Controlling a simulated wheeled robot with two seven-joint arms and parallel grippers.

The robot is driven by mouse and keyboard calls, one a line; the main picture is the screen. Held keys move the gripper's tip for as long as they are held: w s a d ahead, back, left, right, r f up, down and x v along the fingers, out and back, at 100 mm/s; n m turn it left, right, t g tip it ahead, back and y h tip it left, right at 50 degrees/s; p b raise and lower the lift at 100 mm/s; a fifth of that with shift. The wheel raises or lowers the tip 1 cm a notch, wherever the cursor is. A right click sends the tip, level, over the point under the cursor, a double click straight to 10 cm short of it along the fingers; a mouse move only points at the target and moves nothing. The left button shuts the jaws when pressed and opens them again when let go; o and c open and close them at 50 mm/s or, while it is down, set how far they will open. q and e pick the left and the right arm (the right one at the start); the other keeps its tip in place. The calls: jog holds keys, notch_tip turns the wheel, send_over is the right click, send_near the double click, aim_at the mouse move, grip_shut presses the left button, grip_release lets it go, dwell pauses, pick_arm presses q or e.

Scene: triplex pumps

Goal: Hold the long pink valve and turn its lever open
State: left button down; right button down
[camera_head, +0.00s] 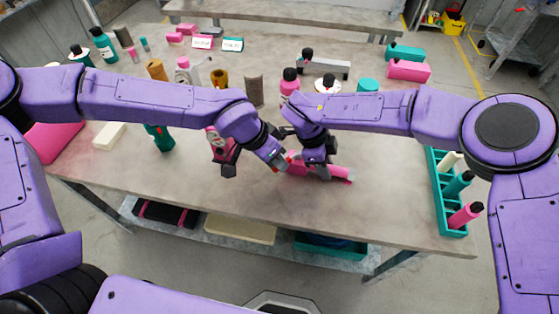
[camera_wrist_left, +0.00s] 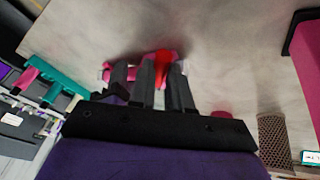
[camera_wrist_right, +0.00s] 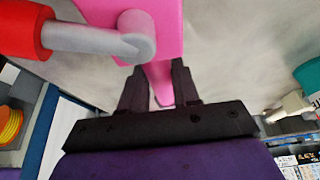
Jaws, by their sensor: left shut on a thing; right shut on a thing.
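The long pink valve (camera_head: 340,173) is near the front middle of the table. It also shows in the right wrist view (camera_wrist_right: 165,25), with a grey stem (camera_wrist_right: 90,42) ending in a red lever grip (camera_wrist_right: 25,30). My right gripper (camera_head: 318,172) is shut on the pink valve body, which passes between its fingers in the right wrist view (camera_wrist_right: 160,88). My left gripper (camera_head: 280,164) is at the valve's left end, shut on the red lever (camera_wrist_left: 163,66). The two grippers are close together and hide part of the valve and lever.
A teal rack (camera_head: 449,205) with bottles stands at the right edge. Several bottles and boxes fill the back. The table front (camera_head: 260,215) is clear.

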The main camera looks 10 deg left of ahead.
pick_arm(q)
jog(key=shift+a, duration=0.15)
dwell(0.3)
jog(key=c, duration=1.3)
grip_release()
jog(key=shift+c, duration=0.2)
